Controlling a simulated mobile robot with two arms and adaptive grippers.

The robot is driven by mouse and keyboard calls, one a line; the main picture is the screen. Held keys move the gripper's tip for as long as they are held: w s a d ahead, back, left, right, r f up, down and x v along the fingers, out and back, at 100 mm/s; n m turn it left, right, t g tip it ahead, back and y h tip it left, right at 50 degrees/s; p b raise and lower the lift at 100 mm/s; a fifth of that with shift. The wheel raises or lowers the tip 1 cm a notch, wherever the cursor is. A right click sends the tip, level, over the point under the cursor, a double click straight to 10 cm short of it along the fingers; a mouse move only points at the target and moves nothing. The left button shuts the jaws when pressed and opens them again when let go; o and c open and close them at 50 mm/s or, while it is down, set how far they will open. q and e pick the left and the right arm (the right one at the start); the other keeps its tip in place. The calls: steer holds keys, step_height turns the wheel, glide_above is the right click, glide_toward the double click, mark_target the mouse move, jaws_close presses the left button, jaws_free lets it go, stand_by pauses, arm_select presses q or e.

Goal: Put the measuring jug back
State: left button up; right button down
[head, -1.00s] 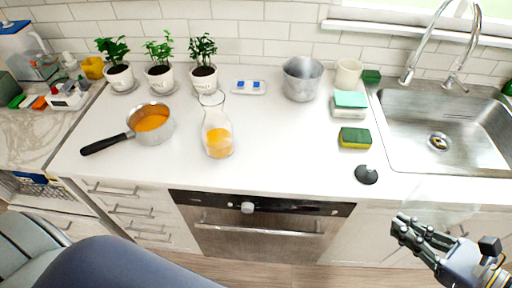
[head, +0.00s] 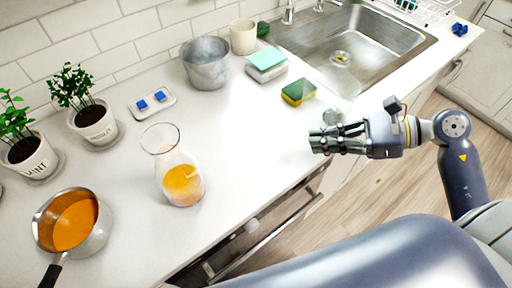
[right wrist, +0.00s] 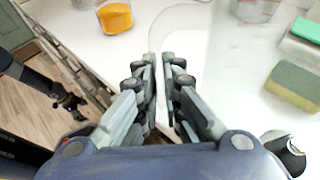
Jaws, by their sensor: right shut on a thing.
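The measuring jug is clear and shows in the right wrist view (right wrist: 232,62) as a large see-through shape just beyond my fingers. Its outline is very faint in the head view. I cannot tell whether the jug touches the counter. My left gripper (right wrist: 70,101) seems to show small and dark at the left of the right wrist view; its opening is unclear.
A glass carafe with orange liquid (head: 183,182) and a saucepan (head: 98,233) stand left on the counter. A sponge (head: 298,92), stacked box (head: 266,66), metal pot (head: 206,66) and cream cup (head: 243,37) stand behind, near the sink (head: 385,50). The counter's middle is clear.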

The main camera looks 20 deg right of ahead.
arm_select(q)
steer(key=s+d+f, duration=0.1)
steer(key=s+f, duration=0.1)
steer(key=s, duration=0.2)
arm_select(e)
steer(key=shift+n+g+y, duration=0.3)
steer(key=shift+n, duration=0.1)
steer(key=a+p, duration=0.1)
steer(key=a, duration=0.3)
steer(key=w+a+f+p, duration=0.1)
steer(key=a+p, duration=0.1)
steer(key=a, duration=0.3)
steer(key=w+a+f+p, duration=0.1)
steer(key=a+p, duration=0.1)
steer(key=a, duration=0.3)
steer(key=shift+w+f, duration=0.25)
steer(key=shift+f+p, duration=0.3)
steer(key=shift+f, duration=0.1)
arm_select(q)
step_height(320, 180, up, 6)
steer(key=w, duration=0.1)
steer(key=shift+w+a, duration=0.25)
steer(key=shift+w, duration=0.1)
arm_select(e)
steer(key=shift+f, duration=0.1)
steer(key=shift+f, duration=0.15)
steer(key=c, duration=1.8)
jaws_free()
steer(key=shift+o, duration=0.2)
